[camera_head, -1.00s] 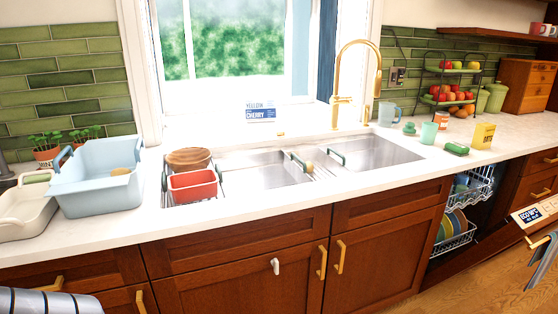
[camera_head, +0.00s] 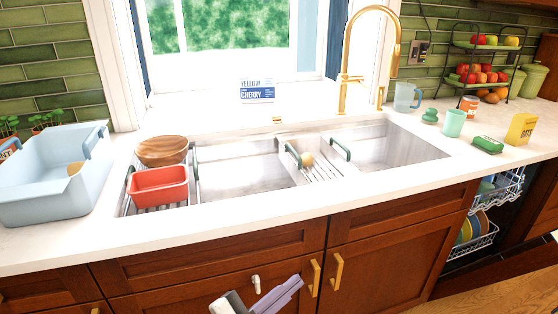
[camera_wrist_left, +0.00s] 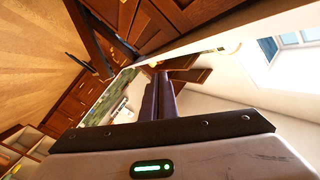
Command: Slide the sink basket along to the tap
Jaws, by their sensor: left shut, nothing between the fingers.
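A wire sink basket (camera_head: 322,171) with two green handles spans the middle of the double sink, holding a small tan round item (camera_head: 307,159). A similar wire rack (camera_head: 157,208) sits at the sink's left end under a red tub (camera_head: 158,186) and a wooden bowl (camera_head: 162,150). The gold tap (camera_head: 346,60) stands behind the sink, to the right of the middle basket. My left gripper (camera_head: 290,287) is low in front of the cabinet doors, below the counter edge and apart from both racks. Its fingers (camera_wrist_left: 158,98) are shut and empty in the wrist view.
A pale blue basin (camera_head: 45,203) stands on the counter at left. The dishwasher racks (camera_head: 472,233) are out at lower right. The counter's front strip is clear.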

